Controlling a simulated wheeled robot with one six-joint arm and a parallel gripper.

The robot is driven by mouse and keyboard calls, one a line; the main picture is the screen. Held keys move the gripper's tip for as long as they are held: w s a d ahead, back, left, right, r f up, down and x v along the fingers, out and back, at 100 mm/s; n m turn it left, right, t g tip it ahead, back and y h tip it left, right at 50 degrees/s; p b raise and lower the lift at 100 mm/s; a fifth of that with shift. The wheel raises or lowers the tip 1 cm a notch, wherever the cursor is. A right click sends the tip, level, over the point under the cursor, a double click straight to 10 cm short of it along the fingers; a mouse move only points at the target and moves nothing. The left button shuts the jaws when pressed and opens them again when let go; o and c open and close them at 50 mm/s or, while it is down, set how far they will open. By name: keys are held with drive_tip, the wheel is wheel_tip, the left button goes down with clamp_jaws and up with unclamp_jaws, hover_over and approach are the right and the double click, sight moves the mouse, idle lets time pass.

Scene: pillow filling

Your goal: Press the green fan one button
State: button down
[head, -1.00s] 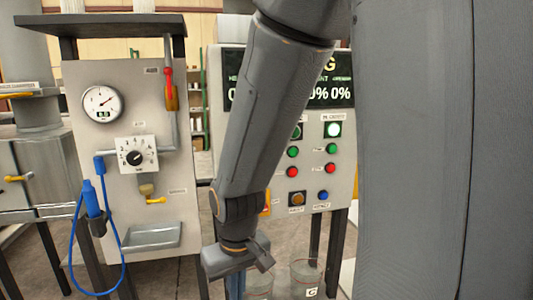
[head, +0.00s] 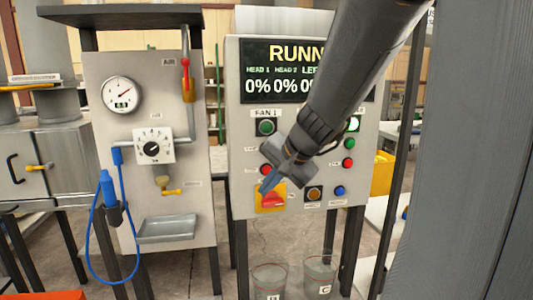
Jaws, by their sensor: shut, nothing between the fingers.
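The control panel (head: 240,140) stands right of centre, with a FAN 1 label (head: 266,113) at the top of its left column. Under the label is a round dark green light or button (head: 266,127) in a square frame. The spot just below it is covered by my gripper (head: 266,188), so a green button there is hidden. My gripper is shut and empty, its fingers pointing down and left in front of the column. I cannot tell whether it touches the panel. A red button (head: 266,169) shows partly beside the fingers.
A red knob on a yellow plate (head: 271,199) sits just below the fingertips. The right column has a lit lamp (head: 353,123), a green button (head: 350,143) and a red one (head: 347,162). Two clear beakers (head: 270,280) (head: 318,275) stand below. A gauge panel (head: 105,150) stands left.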

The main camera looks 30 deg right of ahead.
drive_tip(key=w+d+r+m+t, duration=0.2)
drive_tip(key=d+r, duration=0.3)
drive_tip(key=shift+w+r+m+h, duration=0.2)
drive_tip(key=shift+r+m+h, duration=0.1)
drive_tip(key=shift+r, duration=0.05)
drive_tip(key=w+d, duration=0.2)
drive_tip(key=w, duration=0.6)
drive_tip(key=shift+w+d+p, duration=0.2)
drive_tip(key=shift+w+p, duration=0.05)
drive_tip(key=shift+p, duration=0.05)
idle(1.7)
drive_tip(key=shift+w+d, duration=0.1)
drive_tip(key=shift+w, duration=0.3)
